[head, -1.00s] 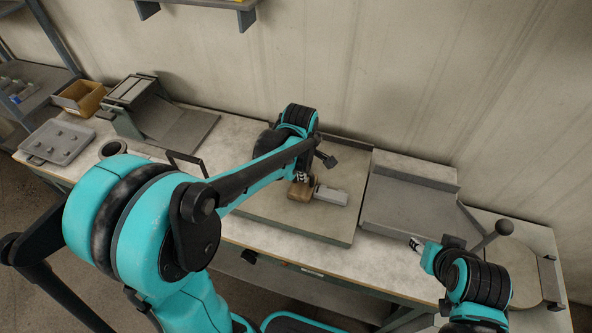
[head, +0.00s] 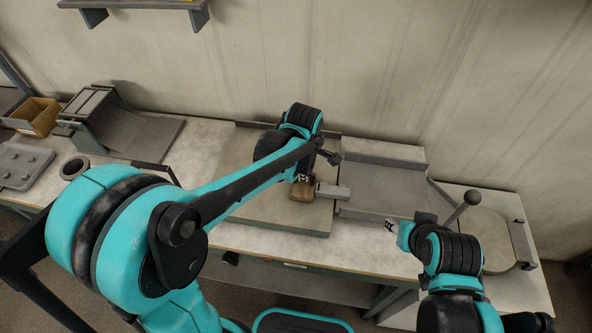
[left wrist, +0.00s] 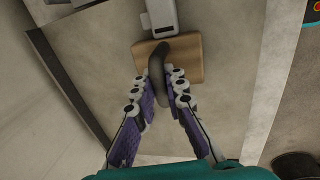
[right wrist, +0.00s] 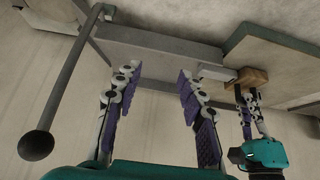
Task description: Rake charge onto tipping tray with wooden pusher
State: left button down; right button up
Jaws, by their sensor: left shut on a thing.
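The wooden pusher (head: 301,191) is a brown block on the pale slab (head: 283,215). Its dark handle (left wrist: 157,68) shows in the left wrist view. My left gripper (left wrist: 160,80) is closed around that handle from above. The charge, a grey metal block (head: 335,191), lies against the pusher's right face, its right end over the slab's edge at the tipping tray. The tipping tray (head: 390,184) is a flat grey plate with a raised back wall, right of the slab. My right gripper (right wrist: 155,75) is open and empty in front of the tray.
A lever with a ball knob (head: 472,198) stands at the tray's right, beside a round plate (head: 490,240). Left of the slab are a grey sloped stand (head: 100,115), a dark ring (head: 75,167), a moulded tray (head: 22,165) and a cardboard bin (head: 35,115).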

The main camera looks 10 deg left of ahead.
pick_arm(q)
jog(key=shift+d, duration=8.55)
jog(key=shift+a, duration=0.45)
jog(key=shift+a+r, duration=0.45)
jog(key=shift+a, duration=0.15)
notch_tip(320, 180, up, 6)
jog(key=p, duration=0.5)
jog(key=shift+a, duration=0.4)
jog(key=shift+r, duration=0.1)
